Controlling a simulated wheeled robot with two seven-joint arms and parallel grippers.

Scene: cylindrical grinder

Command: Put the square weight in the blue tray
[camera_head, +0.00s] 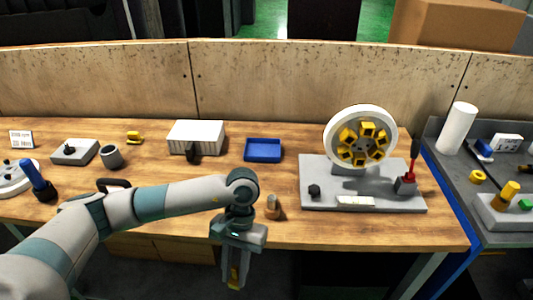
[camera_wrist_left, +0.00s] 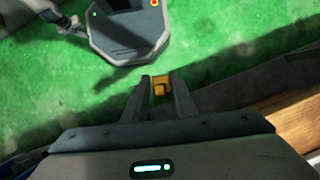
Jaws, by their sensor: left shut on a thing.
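The blue tray (camera_head: 263,150) lies on the wooden table, right of the white ribbed box, and looks empty. My left gripper (camera_head: 237,277) points down in front of the table's front edge, nearer to me than the tray and below it in the picture. It is shut on a small yellow block, which shows between its fingers in the left wrist view (camera_wrist_left: 159,89). The block looks angular, like the square weight, but the fingers hide much of it. Green floor lies below it in that view. My right gripper is not in view.
A small tan and grey piece (camera_head: 272,207) stands near the front edge. The white wheel with yellow blocks (camera_head: 359,139) stands on a grey plate (camera_head: 300,197) at right. The white box (camera_head: 196,137) and a grey cup (camera_head: 110,157) are at left. Table before the tray is clear.

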